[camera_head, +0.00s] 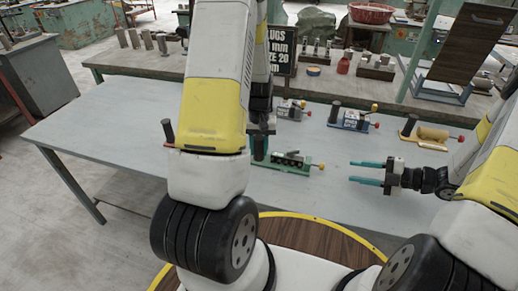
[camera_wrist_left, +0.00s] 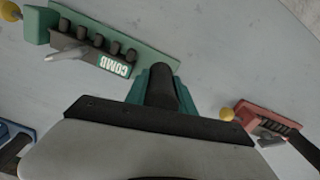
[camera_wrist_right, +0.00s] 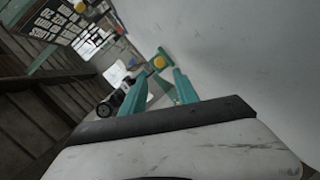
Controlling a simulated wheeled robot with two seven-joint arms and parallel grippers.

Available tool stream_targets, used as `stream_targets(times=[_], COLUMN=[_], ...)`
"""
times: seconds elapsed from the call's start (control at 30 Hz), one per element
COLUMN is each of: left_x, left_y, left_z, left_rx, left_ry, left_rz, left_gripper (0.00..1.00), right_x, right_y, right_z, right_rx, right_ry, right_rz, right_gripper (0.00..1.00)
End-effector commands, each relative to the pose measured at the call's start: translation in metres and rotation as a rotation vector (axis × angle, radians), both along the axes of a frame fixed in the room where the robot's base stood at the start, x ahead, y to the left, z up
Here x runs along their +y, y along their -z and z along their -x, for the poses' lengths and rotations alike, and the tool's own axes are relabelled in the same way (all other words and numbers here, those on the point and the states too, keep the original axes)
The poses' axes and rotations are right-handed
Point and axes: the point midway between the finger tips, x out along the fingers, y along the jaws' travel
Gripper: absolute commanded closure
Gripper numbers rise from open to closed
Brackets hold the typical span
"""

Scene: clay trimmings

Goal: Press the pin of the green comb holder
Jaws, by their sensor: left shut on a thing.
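The green comb holder (camera_head: 290,163) lies on the grey table, with a row of dark pegs and a small coloured ball at its right end. In the left wrist view the holder (camera_wrist_left: 115,52) shows its COMB label, a grey pin (camera_wrist_left: 66,53) sticking out sideways and a yellow ball (camera_wrist_left: 10,11). My left gripper (camera_wrist_left: 158,78) is shut on the holder's dark upright post (camera_wrist_left: 162,92); my arm partly hides this in the head view. My right gripper (camera_head: 352,173) is open and empty, right of the holder. Its wrist view shows the yellow ball (camera_wrist_right: 160,62) beyond its fingertips.
Behind on the table (camera_head: 110,115) stand a blue holder (camera_head: 350,121), a yellow-orange one (camera_head: 432,134) and a grey one (camera_head: 290,110). A red holder (camera_wrist_left: 268,124) shows in the left wrist view. The table's left part is clear.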

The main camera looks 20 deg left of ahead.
Motion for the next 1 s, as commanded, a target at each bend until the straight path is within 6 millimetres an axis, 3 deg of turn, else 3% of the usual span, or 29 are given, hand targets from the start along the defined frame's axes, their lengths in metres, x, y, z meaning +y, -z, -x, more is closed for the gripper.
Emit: stream_targets(times=[0.2,0.37,0.57,0.77,1.0], left_x=[0.000,0.000,0.000,0.000,0.000], left_y=[0.000,0.000,0.000,0.000,0.000], left_z=[0.000,0.000,0.000,0.000,0.000], left_rx=[-0.001,-0.001,-0.001,-0.001,-0.001], left_ry=[0.000,0.000,0.000,0.000,0.000], left_rz=[0.000,0.000,0.000,0.000,0.000], left_gripper=[1.00,1.00,1.00,1.00,1.00], right_x=[0.000,0.000,-0.002,-0.011,-0.027], right_y=[0.000,0.000,-0.002,-0.010,-0.023], right_z=[0.000,0.000,-0.002,-0.008,-0.016], right_rx=[0.000,0.000,-0.100,-0.493,-1.089], right_ry=[0.000,0.000,-0.044,-0.220,-0.510], right_rz=[0.000,0.000,0.026,0.114,0.218], right_gripper=[0.66,0.97,1.00,1.00,1.00])
